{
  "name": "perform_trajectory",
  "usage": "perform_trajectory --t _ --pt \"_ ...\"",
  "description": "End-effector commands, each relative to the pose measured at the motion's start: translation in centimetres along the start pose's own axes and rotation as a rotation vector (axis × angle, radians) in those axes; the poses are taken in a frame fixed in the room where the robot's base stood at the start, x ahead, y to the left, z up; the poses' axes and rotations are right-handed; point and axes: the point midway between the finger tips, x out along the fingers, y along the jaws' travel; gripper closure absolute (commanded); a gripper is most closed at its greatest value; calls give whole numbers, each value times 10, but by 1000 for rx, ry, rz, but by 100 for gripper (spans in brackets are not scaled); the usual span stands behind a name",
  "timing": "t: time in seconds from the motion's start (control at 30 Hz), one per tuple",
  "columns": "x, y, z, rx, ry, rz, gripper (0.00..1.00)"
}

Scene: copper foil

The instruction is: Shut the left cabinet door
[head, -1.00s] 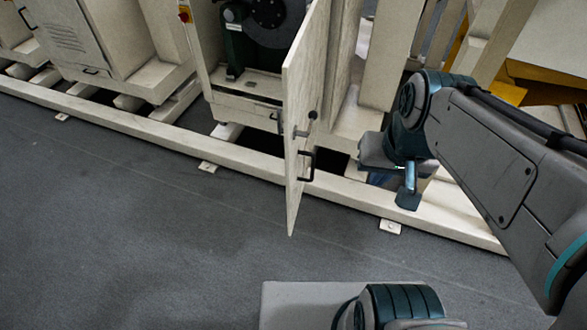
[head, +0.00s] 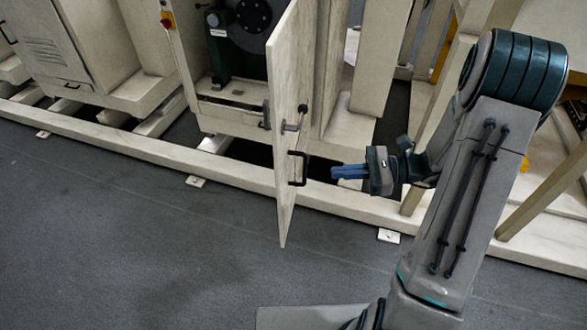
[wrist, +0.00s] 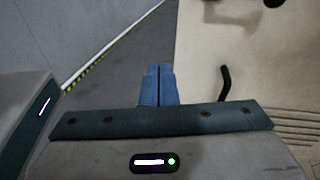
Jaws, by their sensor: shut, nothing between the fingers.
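The cream cabinet door (head: 291,75) stands swung open from the machine cabinet and sticks out toward me. It has a black pull handle (head: 298,168) and a lever latch (head: 296,121) on the face to the right. My gripper (head: 336,172) is shut and empty, with its blue fingers pointing left toward the door at about handle height. A gap shows between the fingertips and the handle. In the wrist view the blue fingers (wrist: 158,86) are together, with a cream panel (wrist: 255,75) to their right and a black bar (wrist: 225,82) beside them.
The open cabinet behind the door holds a dark round machine part (head: 253,15). A long cream floor beam (head: 240,172) runs along the cabinet fronts. A second, closed cabinet (head: 70,45) stands at left. The grey floor (head: 130,240) in front is clear.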

Motion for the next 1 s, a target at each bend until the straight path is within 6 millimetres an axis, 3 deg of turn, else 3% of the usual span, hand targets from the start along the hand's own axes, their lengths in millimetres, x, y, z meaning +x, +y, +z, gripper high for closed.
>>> perform_trajectory --t 0.03,0.13,0.37,0.8,1.0 --pt "-4 -6 -14 36 -37 -42 100" --pt "-11 -15 -26 80 -90 -103 100" --pt "-8 -23 -32 111 -131 -149 100" --pt "77 -35 -20 110 -130 -143 100" --pt "107 -40 -17 110 -128 -145 100"
